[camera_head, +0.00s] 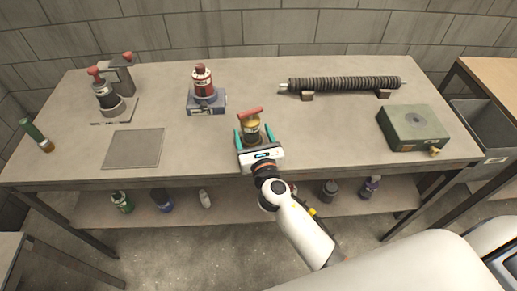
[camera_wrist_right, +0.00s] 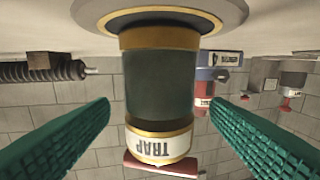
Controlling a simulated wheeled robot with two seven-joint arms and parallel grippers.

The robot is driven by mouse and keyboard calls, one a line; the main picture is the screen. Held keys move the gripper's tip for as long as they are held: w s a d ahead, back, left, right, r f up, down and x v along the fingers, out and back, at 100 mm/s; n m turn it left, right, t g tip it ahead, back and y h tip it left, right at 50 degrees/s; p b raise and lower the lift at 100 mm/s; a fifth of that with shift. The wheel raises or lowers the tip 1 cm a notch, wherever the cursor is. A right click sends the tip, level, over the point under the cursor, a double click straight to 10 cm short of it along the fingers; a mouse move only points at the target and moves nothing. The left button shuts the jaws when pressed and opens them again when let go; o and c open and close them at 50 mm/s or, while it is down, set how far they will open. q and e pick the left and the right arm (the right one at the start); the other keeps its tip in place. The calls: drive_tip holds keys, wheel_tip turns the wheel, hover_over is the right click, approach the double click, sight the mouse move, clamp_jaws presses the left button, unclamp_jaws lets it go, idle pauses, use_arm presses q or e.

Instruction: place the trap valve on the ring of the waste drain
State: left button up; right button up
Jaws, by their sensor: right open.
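The trap valve (camera_head: 250,128) stands upright near the front middle of the table, with a red bar handle on top. In the right wrist view, which is upside down, the valve (camera_wrist_right: 160,88) has a dark green body, gold bands, a white TRAP label and a wide grey foot. My right gripper (camera_head: 255,137) is open, its teal fingers on either side of the valve with gaps to it. The green box (camera_head: 394,127) at the right has a dark round ring (camera_head: 415,118) on top; it may be the waste drain, but I cannot read its label. My left gripper is not in view.
A red valve (camera_head: 203,82) stands on a blue box (camera_head: 207,103), left of my gripper. A black-and-red valve (camera_head: 107,97) stands further left. A ribbed tube (camera_head: 343,84) lies on rests behind. A bare grey plate (camera_head: 133,149) and a green cylinder (camera_head: 33,130) are at left.

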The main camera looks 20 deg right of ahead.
drive_tip(key=s, duration=0.7)
drive_tip(key=shift+s+a+b, duration=0.1)
drive_tip(key=shift+a+b, duration=0.2)
drive_tip(key=shift+b, duration=0.05)
